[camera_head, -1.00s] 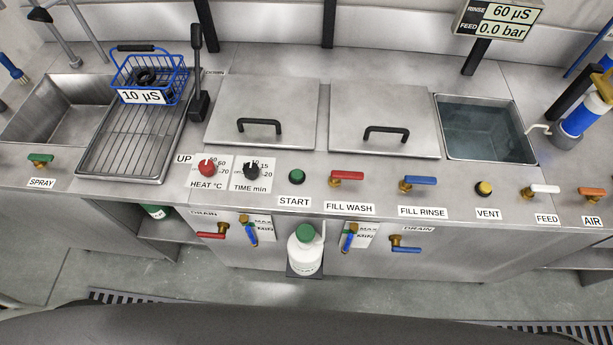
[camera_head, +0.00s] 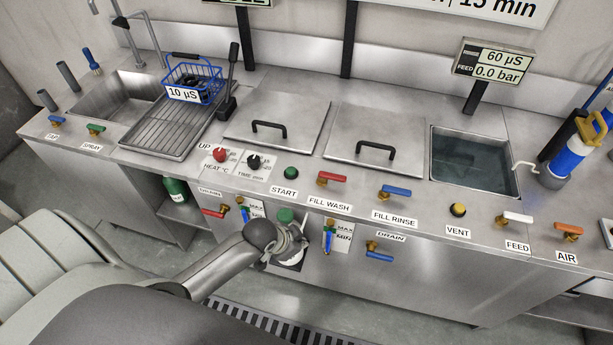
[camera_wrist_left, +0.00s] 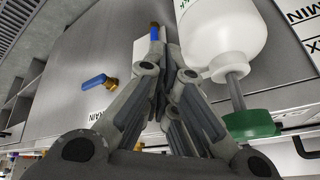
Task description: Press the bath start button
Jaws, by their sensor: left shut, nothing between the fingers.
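The green START button (camera_head: 291,173) sits on the steel counter top, above its START label (camera_head: 284,191). It is right of the TIME knob (camera_head: 254,161) and left of the red FILL WASH lever (camera_head: 331,178). My left gripper (camera_head: 293,241) is in front of the cabinet's front face, below the button and apart from it. It partly covers a white bottle with a green cap (camera_head: 286,215). In the left wrist view my left gripper (camera_wrist_left: 165,75) has its fingers together and empty. My right gripper is not in view.
In the left wrist view the white bottle (camera_wrist_left: 222,35) appears upside down, close beside the fingers. A blue drain lever (camera_head: 379,257) and a red one (camera_head: 212,213) stick out of the cabinet front. Two closed lids (camera_head: 275,110) (camera_head: 377,133) lie behind the button.

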